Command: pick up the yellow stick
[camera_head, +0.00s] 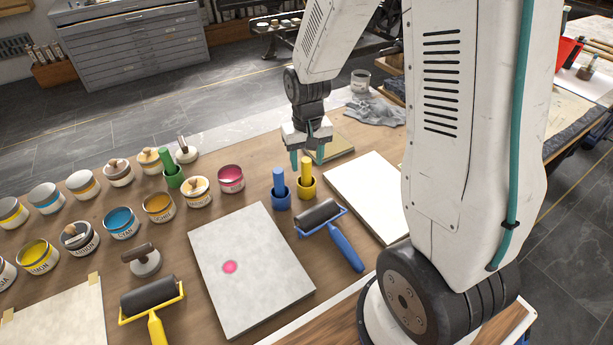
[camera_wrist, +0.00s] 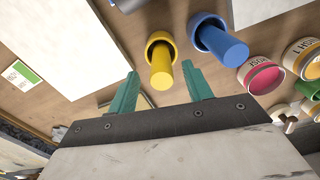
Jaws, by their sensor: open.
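The yellow stick (camera_head: 306,170) stands upright in a small yellow cup (camera_head: 307,188) on the table. In the wrist view the yellow stick (camera_wrist: 161,72) shows in its cup, between and beyond the two green fingertips. My gripper (camera_head: 308,157) is open and empty, just behind and above the stick in the head view; it also shows in the wrist view (camera_wrist: 160,85). No contact with the stick is visible. A blue stick (camera_head: 279,180) stands in a blue cup (camera_head: 281,202) just left of the yellow one.
A green stick (camera_head: 166,160) stands farther left among several paint tins. A blue-handled roller (camera_head: 329,225) lies in front of the cups. A grey stone slab (camera_head: 218,250) with a pink spot and a white panel (camera_head: 372,198) flank the roller.

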